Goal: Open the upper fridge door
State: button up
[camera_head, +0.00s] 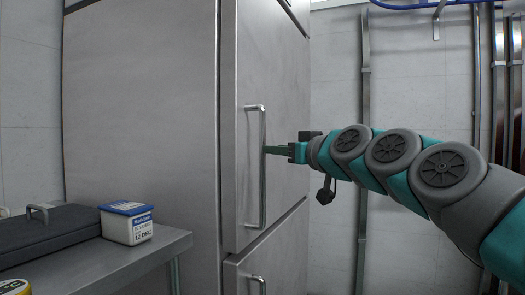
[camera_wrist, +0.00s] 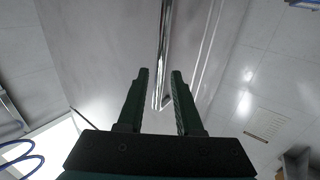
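The fridge is a tall steel cabinet with its upper door (camera_head: 277,90) closed. A vertical bar handle (camera_head: 262,190) stands out from this door near its left edge. My gripper (camera_head: 268,150) reaches in from the right at mid-height of the handle, its fingers pointing left. In the wrist view the fingers (camera_wrist: 160,72) are apart, with the chrome handle (camera_wrist: 163,45) running up between and beyond their tips. A gap shows on both sides of the bar. I cannot tell whether the fingertips reach past it in depth.
A lower door with its own handle (camera_head: 258,284) sits below. At the left, a steel table (camera_head: 140,262) holds a white and blue labelled box (camera_head: 127,224) and a dark lidded pan (camera_head: 45,237). Pipes (camera_head: 498,90) run up the wall at right.

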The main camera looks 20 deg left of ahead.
jog(key=x, duration=0.7)
jog(key=shift+p, duration=0.35)
jog(key=shift+s, duration=0.1)
jog(key=shift+c, duration=0.2)
grip_shut()
jog(key=shift+f, duration=0.1)
dwell(0.8)
